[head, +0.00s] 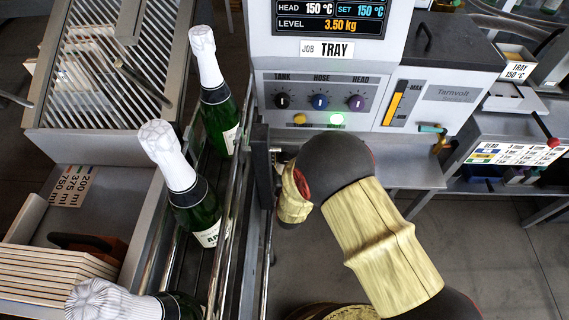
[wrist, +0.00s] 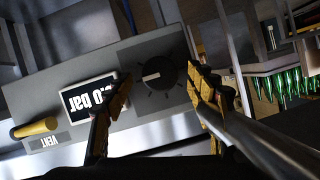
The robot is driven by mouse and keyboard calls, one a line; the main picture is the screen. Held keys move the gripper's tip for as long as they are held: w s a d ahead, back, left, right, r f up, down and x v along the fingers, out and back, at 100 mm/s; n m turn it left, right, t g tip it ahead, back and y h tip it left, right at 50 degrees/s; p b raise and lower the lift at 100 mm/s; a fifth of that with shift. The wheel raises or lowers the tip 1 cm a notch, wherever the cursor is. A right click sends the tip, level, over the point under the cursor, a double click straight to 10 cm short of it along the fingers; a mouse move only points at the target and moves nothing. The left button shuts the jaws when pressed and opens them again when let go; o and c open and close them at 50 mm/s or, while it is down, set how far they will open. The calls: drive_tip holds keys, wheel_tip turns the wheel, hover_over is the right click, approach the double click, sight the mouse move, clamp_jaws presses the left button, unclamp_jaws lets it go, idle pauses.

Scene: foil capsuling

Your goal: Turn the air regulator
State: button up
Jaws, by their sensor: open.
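In the wrist view, the air regulator is a round black knob (wrist: 157,75) with a pale pointer mark, on a grey panel with tick marks around it. Beside it is a display (wrist: 88,97) reading "bar" upside down; its leading digit is partly hidden by a finger. My gripper (wrist: 157,82) is open and empty, one finger on each side of the knob in the picture. I cannot tell how far the fingertips are from the panel. In the head view, my arm hides the gripper and the knob does not show.
A yellow-handled lever (wrist: 35,128) by a VENT label (wrist: 48,142) sits on the same panel. In the head view, foil-capped bottles (head: 220,112) stand in a railed lane left of my arm. The glue machine (head: 320,65) with coloured dials stands behind. Green bottles (wrist: 285,85) hang right in the wrist view.

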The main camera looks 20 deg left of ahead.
drive_tip(key=shift+w+a+f, duration=0.2)
drive_tip(key=shift+w, duration=0.4)
drive_tip(key=c, duration=0.3)
drive_tip(key=c, duration=0.8)
drive_tip(key=shift+c, duration=0.3)
drive_tip(key=shift+n+h+p, duration=0.3)
drive_tip(key=shift+n+p, duration=0.1)
drive_tip(key=shift+n, duration=0.2)
